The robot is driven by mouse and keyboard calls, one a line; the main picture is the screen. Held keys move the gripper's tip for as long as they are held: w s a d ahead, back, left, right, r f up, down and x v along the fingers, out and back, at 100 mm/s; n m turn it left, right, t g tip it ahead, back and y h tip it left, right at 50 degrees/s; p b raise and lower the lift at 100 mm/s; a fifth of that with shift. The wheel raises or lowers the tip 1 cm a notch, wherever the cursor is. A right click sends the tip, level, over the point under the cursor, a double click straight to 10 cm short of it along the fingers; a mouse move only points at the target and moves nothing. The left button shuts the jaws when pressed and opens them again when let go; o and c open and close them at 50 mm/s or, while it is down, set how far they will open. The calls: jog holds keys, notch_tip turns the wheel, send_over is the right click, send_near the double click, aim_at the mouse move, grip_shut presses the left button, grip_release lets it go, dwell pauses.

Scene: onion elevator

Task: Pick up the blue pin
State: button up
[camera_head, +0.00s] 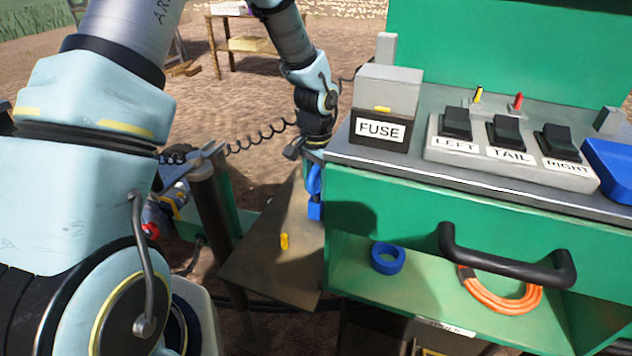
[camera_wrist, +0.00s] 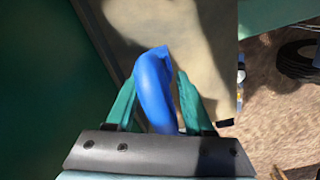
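The blue pin (camera_head: 315,210) shows below my gripper (camera_head: 312,160) in the head view, a rounded loop above a small block. It is beside the left side of the green console, over the right edge of a brown board. In the wrist view, the blue pin (camera_wrist: 153,92) rises as a thick curved piece between the two teal fingers of my gripper (camera_wrist: 156,95) and reaches past their tips. The fingers are apart with the pin between them. I cannot tell whether both press on it, or whether its lower end touches the board.
The brown board (camera_head: 262,265) carries a small yellow pin (camera_head: 284,241). The green console (camera_head: 420,200) stands close on the right, with switches and a black handle (camera_head: 505,262). A blue ring (camera_head: 388,258) and an orange cable coil (camera_head: 500,300) lie on its shelf.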

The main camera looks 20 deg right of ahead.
grip_shut()
dwell(0.5)
notch_tip(320, 180, up, 10)
jog(key=shift+r+b, duration=0.1)
jog(key=shift+b, duration=0.9)
